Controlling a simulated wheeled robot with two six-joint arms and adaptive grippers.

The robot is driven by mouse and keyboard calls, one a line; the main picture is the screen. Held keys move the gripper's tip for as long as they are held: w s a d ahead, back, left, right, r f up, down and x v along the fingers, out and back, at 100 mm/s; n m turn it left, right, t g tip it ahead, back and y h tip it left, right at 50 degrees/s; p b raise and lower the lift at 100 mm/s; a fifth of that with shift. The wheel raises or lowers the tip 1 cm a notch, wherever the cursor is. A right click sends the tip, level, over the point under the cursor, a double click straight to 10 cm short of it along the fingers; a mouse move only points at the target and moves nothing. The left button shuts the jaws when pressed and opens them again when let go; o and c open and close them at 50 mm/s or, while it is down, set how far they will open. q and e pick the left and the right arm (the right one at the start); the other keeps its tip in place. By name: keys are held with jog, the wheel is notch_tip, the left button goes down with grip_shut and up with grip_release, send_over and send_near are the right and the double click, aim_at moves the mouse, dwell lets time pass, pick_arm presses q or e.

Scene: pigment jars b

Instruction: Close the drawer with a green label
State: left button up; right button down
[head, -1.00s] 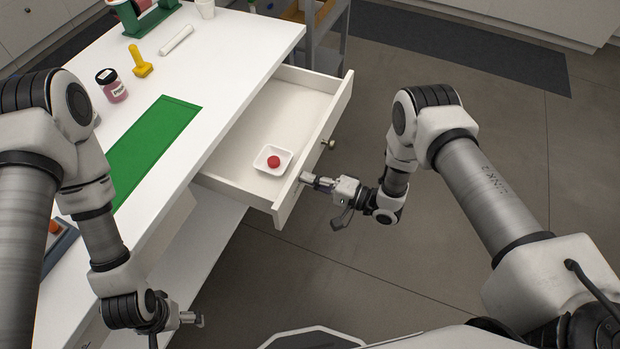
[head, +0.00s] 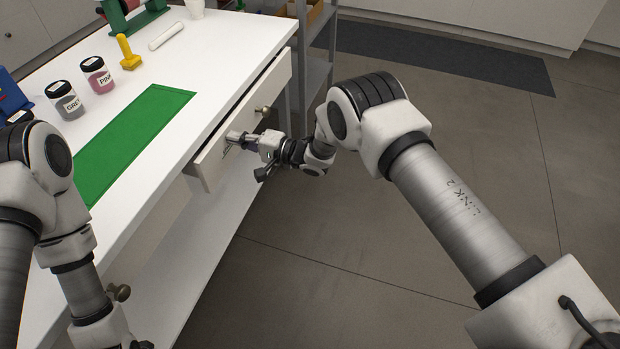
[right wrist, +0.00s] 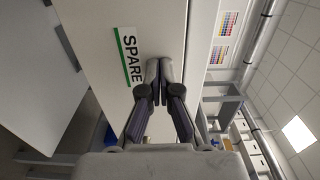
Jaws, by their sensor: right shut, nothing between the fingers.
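The drawer (head: 276,84) is under the right edge of the white table. Only a narrow strip of its opening shows behind its front, and its inside is hidden. In the right wrist view its front (right wrist: 100,25) carries a white label with a green stripe (right wrist: 128,55) reading SPARE. My right gripper (head: 232,137) is shut and empty, with its fingertips at the drawer front, to the left of the round knob (head: 262,110). The fingertips also show beside the label in the right wrist view (right wrist: 159,68); contact is hard to tell.
The white table (head: 215,55) bears a green mat (head: 135,140), a grey jar (head: 65,99), a pink jar (head: 98,75) and a yellow tool (head: 128,52). Another knob (head: 120,292) shows lower left. A grey shelf rack (head: 318,60) stands beyond the drawer. Floor to the right is clear.

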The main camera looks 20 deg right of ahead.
aim_at(224, 136)
jog(key=b+x, duration=0.1)
jog(key=x, duration=0.2)
jog(key=shift+w+a+f+b, duration=0.15)
jog(key=shift+w+a+b, duration=0.1)
jog(key=shift+w+b, duration=0.1)
jog(key=shift+w+a, duration=0.1)
jog(key=shift+a, duration=0.15)
pick_arm(q)
notch_tip(224, 136, down, 3)
jog(key=shift+d+r, duration=0.1)
pick_arm(e)
jog(key=shift+r, duration=0.3)
pick_arm(q)
jog(key=shift+s+r, duration=0.1)
pick_arm(e)
jog(key=shift+r, duration=0.1)
